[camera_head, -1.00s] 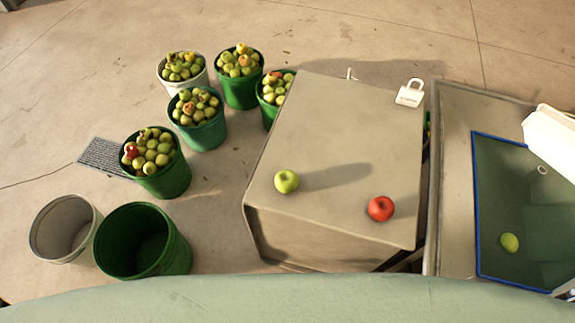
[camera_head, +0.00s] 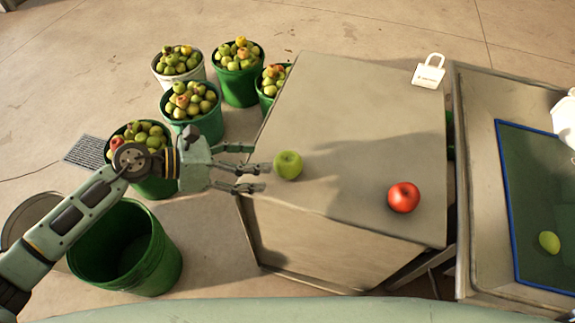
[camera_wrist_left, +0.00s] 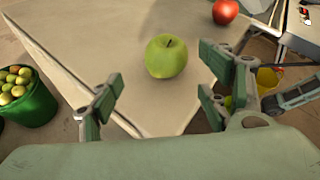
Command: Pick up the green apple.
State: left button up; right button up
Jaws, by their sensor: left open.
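A green apple (camera_head: 288,165) sits upright on the left part of a grey-beige table top (camera_head: 365,110). My left gripper (camera_head: 262,178) comes in from the left with its fingers open, pointing at the apple. The fingertips are close to the apple's left side, and the gripper is empty. In the left wrist view the green apple (camera_wrist_left: 166,57) lies ahead, beyond the two spread fingers (camera_wrist_left: 160,95).
A red apple (camera_head: 403,197) sits to the right on the same table top. A white tag-like object (camera_head: 428,72) is at the far right corner. Buckets of apples (camera_head: 238,85) stand left; an empty green bucket (camera_head: 165,262) is below my arm. A blue-edged basin (camera_head: 507,215) is right.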

aim_at(282, 164)
pick_arm(q)
jog(key=x, duration=0.2)
jog(key=p+x, duration=0.1)
jog(key=x, duration=0.1)
jog(key=p+x, duration=0.1)
jog(key=x, duration=0.1)
jog(key=shift+s+d+r, duration=0.15)
jog(key=shift+s+d, duration=0.1)
jog(key=shift+d, duration=0.25)
jog(key=shift+w+d+f, duration=0.1)
jog(key=shift+d+f, duration=0.2)
jog(key=shift+c, duration=0.2)
jog(key=c, duration=1.3)
